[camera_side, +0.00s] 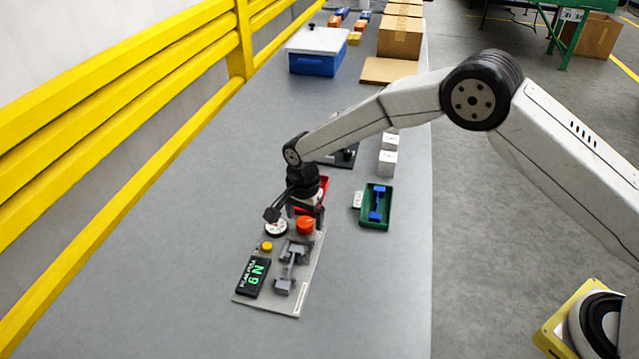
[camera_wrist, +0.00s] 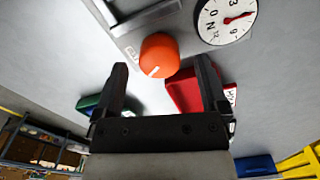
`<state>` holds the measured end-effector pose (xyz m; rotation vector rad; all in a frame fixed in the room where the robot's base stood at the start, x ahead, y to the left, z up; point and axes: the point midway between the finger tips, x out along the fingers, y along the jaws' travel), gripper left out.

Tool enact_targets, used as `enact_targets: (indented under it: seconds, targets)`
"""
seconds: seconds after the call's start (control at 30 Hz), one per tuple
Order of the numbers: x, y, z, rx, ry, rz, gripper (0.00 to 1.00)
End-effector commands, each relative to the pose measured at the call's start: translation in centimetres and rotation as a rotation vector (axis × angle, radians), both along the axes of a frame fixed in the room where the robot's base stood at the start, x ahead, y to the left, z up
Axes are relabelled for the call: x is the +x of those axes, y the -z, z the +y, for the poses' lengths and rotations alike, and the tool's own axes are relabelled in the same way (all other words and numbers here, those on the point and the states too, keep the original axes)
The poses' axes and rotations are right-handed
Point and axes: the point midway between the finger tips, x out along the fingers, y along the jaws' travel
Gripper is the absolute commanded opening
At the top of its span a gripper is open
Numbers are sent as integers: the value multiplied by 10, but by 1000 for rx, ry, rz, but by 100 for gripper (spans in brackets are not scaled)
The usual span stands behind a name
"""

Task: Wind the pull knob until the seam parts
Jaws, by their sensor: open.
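The orange pull knob (camera_side: 305,225) stands on a grey plate (camera_side: 262,301). In the side view my gripper (camera_side: 282,205) hangs just above and behind the knob; contact cannot be told.
A round dial (camera_wrist: 226,20) with a red needle and a black display (camera_side: 253,276) with green characters sit by the knob, near a yellow button (camera_side: 266,246). A red tray (camera_wrist: 186,92) lies behind. A green tray (camera_side: 376,226) holds a blue part. Yellow rails (camera_side: 120,120) edge the left.

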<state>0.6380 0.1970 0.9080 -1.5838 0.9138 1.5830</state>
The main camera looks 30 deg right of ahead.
Motion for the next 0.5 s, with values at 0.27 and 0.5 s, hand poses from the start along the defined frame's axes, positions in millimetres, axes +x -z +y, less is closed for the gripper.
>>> enact_targets:
  seconds: [0.27, 0.5]
  targets:
    - [0, -37, 0, 0, 0, -1, 93]
    - [0, -59, 0, 0, 0, -1, 93]
